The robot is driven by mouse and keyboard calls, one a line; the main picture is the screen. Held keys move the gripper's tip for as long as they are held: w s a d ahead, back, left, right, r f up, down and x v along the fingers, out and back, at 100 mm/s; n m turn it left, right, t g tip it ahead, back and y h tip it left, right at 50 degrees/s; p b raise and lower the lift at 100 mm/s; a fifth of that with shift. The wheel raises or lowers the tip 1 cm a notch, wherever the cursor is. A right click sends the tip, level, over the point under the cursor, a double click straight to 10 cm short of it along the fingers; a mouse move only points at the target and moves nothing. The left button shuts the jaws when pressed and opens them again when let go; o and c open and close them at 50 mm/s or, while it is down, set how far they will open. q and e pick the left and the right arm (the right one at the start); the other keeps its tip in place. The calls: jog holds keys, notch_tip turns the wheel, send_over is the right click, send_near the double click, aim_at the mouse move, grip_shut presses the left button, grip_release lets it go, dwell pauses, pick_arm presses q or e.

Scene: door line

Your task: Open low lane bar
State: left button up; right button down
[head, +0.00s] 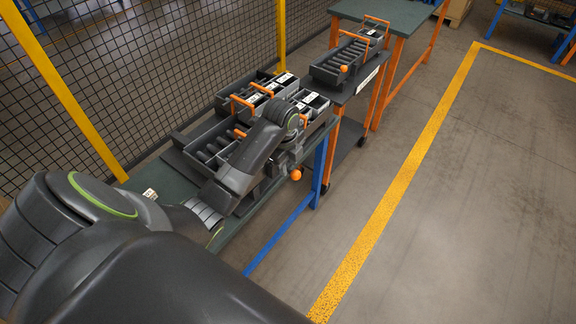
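Orange bars stand over the lanes of the dark racks on the near bench: one at the left (243,104), one behind it (262,88). An orange ball knob (296,174) sits at this bench's front edge. Another orange knob (344,68) and orange bar (353,37) are on the rack of the trolley beyond. I cannot tell which is the low lane bar. My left arm reaches over the near bench; its gripper (292,146) is around the front of the racks, mostly hidden by my own wrist, so its fingers cannot be made out. My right gripper is not seen.
The near green bench (232,229) has a blue frame (281,231). The dark trolley (352,88) and a green table (394,14) stand beyond it. A mesh fence (150,70) with yellow posts runs behind. The floor on the right is clear, with a yellow line (392,194).

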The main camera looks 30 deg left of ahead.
pick_arm(q)
jog(key=shift+w+f, duration=0.1)
jog(key=shift+f, duration=0.55)
grip_shut()
